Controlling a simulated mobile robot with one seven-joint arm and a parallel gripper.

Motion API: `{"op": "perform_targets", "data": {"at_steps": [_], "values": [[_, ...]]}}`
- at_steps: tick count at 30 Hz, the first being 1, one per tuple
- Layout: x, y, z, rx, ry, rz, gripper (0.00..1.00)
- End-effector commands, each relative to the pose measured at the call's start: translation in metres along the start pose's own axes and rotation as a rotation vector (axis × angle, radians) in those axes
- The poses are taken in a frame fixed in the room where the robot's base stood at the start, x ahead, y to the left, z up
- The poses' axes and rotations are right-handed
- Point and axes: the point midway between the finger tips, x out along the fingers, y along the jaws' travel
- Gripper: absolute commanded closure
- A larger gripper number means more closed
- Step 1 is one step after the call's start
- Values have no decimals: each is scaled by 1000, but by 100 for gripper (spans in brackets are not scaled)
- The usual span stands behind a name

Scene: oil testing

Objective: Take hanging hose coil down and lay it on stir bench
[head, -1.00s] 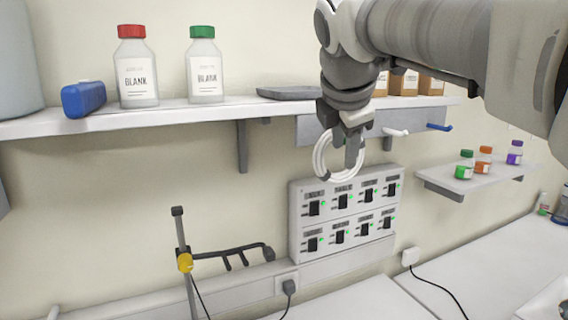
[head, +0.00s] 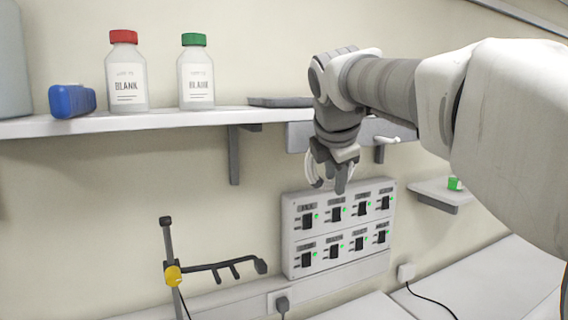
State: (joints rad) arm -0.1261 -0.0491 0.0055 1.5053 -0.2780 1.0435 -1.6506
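The hose coil (head: 312,168) is a white looped ring at the wall rail, in the middle of the head view. My gripper (head: 334,182) points down at it, and its body and fingers cover much of the coil. The coil's top and any peg behind it are hidden. One dark fingertip shows clearly beside the loop; I cannot tell whether the fingers are closed on the hose. A white bench top (head: 470,285) shows at the lower right; I cannot tell whether it is the stir bench.
A grey switch panel (head: 338,228) with green lights is just below the coil. A shelf (head: 150,122) with two BLANK bottles (head: 128,80) is at upper left. A stand with a black clamp arm (head: 215,267) rises below. A small shelf (head: 440,196) is at right.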

Motion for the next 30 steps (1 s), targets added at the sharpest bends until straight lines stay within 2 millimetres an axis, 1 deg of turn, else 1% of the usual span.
{"op": "perform_targets", "data": {"at_steps": [1, 5, 16, 19, 23, 26, 30], "values": [[0, 0, 0, 0, 0, 0, 76], [0, 0, 0, 0, 0, 0, 99], [-1, 0, 0, 0, 0, 1, 100], [-5, 0, 0, 0, 0, 2, 100], [-22, -1, -1, 0, 0, 6, 100], [-43, -9, -6, -2, 0, 8, 100], [-78, -22, -13, 0, 0, 7, 100]]}}
